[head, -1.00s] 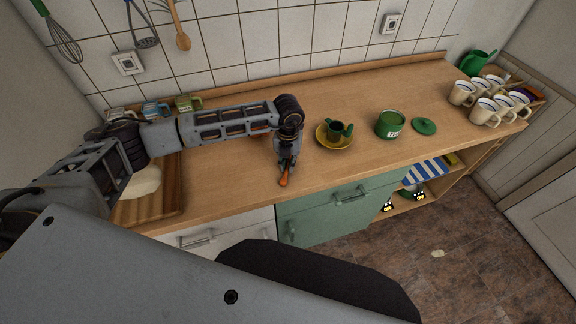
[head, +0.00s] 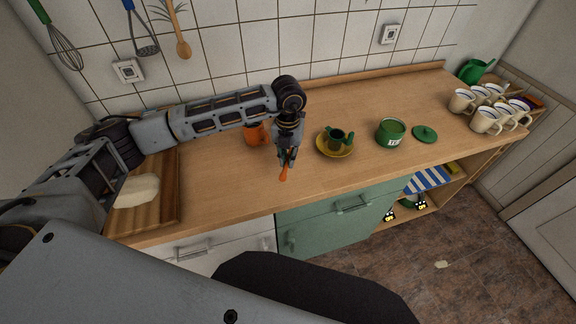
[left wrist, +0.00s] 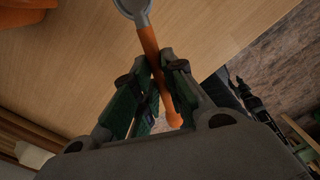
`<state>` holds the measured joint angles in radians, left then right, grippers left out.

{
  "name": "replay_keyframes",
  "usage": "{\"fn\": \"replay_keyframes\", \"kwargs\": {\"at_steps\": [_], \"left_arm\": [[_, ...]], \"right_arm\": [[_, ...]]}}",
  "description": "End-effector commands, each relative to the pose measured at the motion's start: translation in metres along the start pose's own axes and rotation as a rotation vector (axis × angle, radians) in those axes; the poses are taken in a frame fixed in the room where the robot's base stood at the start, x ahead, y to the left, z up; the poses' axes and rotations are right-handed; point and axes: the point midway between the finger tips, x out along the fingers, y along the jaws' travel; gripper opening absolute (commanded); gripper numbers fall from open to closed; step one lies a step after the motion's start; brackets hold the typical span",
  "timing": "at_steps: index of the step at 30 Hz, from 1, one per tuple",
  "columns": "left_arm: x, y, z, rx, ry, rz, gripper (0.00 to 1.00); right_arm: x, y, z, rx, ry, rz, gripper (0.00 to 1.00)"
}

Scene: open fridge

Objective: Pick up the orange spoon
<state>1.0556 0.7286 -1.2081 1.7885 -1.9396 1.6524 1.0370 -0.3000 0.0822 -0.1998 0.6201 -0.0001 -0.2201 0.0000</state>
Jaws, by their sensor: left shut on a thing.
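The orange spoon (head: 284,174) shows below my left gripper (head: 286,158) in the head view, over the front part of the wooden counter. In the left wrist view the spoon's orange handle (left wrist: 151,58) lies between the two fingers of my left gripper (left wrist: 163,72). Its grey bowl end (left wrist: 134,6) points to the top of that view and is partly cut off. The left gripper is shut on the handle. In the head view the gripper hides much of the spoon. My right gripper is not in view.
An orange mug (head: 256,134) stands behind the left arm. A cutting board (head: 166,205) with a pale lump lies left. Several mugs stand far right.

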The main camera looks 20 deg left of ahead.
Motion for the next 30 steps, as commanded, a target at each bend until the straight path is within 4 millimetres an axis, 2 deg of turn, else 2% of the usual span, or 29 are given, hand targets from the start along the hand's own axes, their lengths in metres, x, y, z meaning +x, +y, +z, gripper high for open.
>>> {"fn": "replay_keyframes", "kwargs": {"at_steps": [3, 9, 30], "left_arm": [[-0.013, 0.0, 0.001, -0.001, -0.001, -0.001, 0.0], [-0.025, 0.0, 0.0, 0.0, 0.001, -0.001, 0.0], [-0.026, 0.0, 0.0, 0.0, 0.001, -0.001, 0.0]], "right_arm": [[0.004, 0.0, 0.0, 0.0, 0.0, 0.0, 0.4], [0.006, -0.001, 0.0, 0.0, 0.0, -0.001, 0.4], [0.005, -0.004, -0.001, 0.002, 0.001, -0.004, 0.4]]}}
